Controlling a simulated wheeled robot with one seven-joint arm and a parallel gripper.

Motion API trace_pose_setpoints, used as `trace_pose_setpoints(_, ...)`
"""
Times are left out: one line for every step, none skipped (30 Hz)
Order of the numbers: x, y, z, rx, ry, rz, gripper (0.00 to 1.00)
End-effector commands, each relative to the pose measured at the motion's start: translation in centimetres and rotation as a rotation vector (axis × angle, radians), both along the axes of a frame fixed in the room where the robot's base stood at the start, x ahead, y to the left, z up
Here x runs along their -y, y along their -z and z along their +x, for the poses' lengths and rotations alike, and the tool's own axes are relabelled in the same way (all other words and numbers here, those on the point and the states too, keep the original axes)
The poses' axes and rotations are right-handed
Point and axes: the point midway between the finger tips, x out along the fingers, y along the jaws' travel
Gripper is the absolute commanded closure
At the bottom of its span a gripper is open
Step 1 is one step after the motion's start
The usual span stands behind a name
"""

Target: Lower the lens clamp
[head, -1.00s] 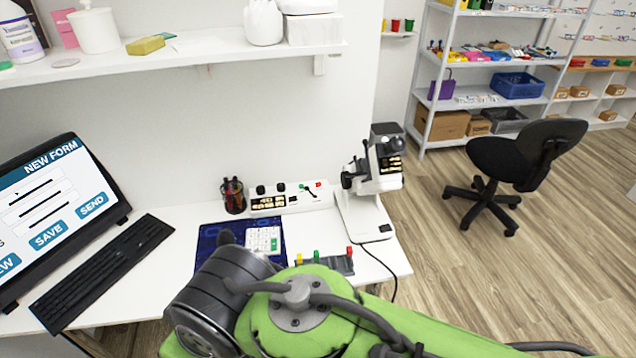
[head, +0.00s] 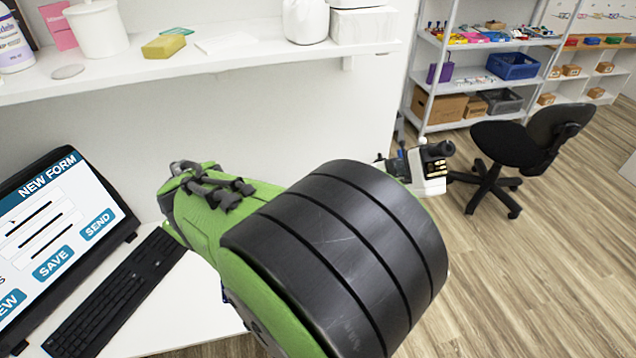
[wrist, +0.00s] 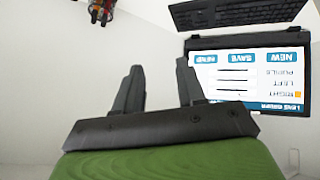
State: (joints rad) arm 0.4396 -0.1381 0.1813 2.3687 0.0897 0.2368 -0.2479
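The white and black lens instrument (head: 428,168) stands at the desk's right end in the head view. Only its upper part shows past my arm. I cannot make out its lens clamp. My gripper (wrist: 160,67) shows in the wrist view with its two dark fingers apart and nothing between them. It is not touching anything that I can see. The instrument does not show in the wrist view. I cannot make out the gripper's fingers in the head view.
My arm covers the middle of the desk. The screen (head: 52,228) and keyboard (head: 118,290) stand at the left; the screen (wrist: 250,75) shows upside down in the wrist view. A loaded shelf (head: 180,65) hangs above. A chair (head: 530,135) stands right.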

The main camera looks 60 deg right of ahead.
Motion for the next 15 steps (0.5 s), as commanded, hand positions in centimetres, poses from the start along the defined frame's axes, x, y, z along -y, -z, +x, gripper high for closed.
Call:
trace_pose_setpoints(1.9,0.9,1.2,0.001,0.016,-0.015,0.6)
trace_pose_setpoints(3.0,1.4,1.9,0.009,0.024,-0.028,0.6)
trace_pose_setpoints(4.9,2.4,2.9,0.02,0.035,-0.047,0.6)
trace_pose_setpoints(6.4,3.1,3.6,0.03,0.043,-0.062,0.6)
trace_pose_setpoints(8.1,4.1,4.2,0.041,0.053,-0.077,0.6)
trace_pose_setpoints(10.4,5.5,4.9,0.057,0.069,-0.099,0.6)
trace_pose_setpoints(12.3,6.6,5.3,0.072,0.083,-0.115,0.6)
trace_pose_setpoints(14.1,7.7,5.5,0.088,0.098,-0.131,0.6)
trace_pose_setpoints(16.4,9.3,5.5,0.109,0.121,-0.153,0.6)
trace_pose_setpoints(18.2,10.5,5.4,0.125,0.141,-0.168,0.6)
trace_pose_setpoints(19.9,11.7,5.1,0.143,0.163,-0.185,0.6)
trace_pose_setpoints(22.1,13.3,4.4,0.165,0.197,-0.209,0.6)
trace_pose_setpoints(23.7,14.6,3.8,0.182,0.225,-0.228,0.6)
trace_pose_setpoints(25.2,15.8,2.9,0.2,0.257,-0.247,0.6)
trace_pose_setpoints(27.1,17.4,1.6,0.219,0.303,-0.275,0.6)
